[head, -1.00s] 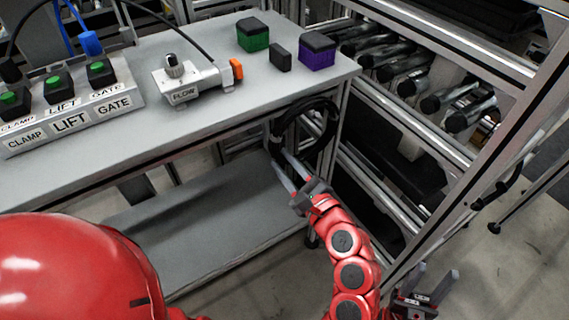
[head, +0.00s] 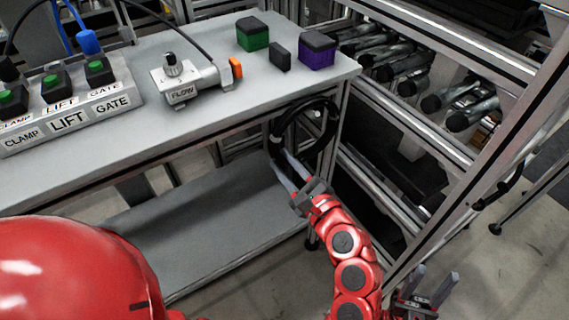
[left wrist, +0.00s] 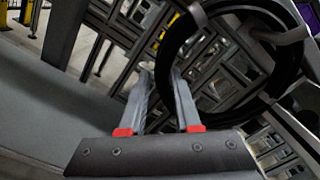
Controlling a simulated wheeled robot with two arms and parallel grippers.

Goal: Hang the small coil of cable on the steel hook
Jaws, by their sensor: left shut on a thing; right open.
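The small coil of cable (head: 331,125) is a black ring beside the right end of the grey bench, below its top. In the left wrist view the coil (left wrist: 287,75) fills the upper right, with grey bands around it. My left gripper (head: 281,156) is shut on the coil's lower left side. Its fingertips also show at the coil's edge in the left wrist view (left wrist: 160,72). My right gripper (head: 436,288) is open and empty at the lower right, away from the coil.
The bench top (head: 235,105) carries a button box (head: 70,110), a FLOW valve (head: 185,82), and green (head: 252,35) and purple (head: 317,50) blocks. A lower shelf (head: 210,225) lies beneath. A metal-framed roller rack (head: 430,140) stands close on the right.

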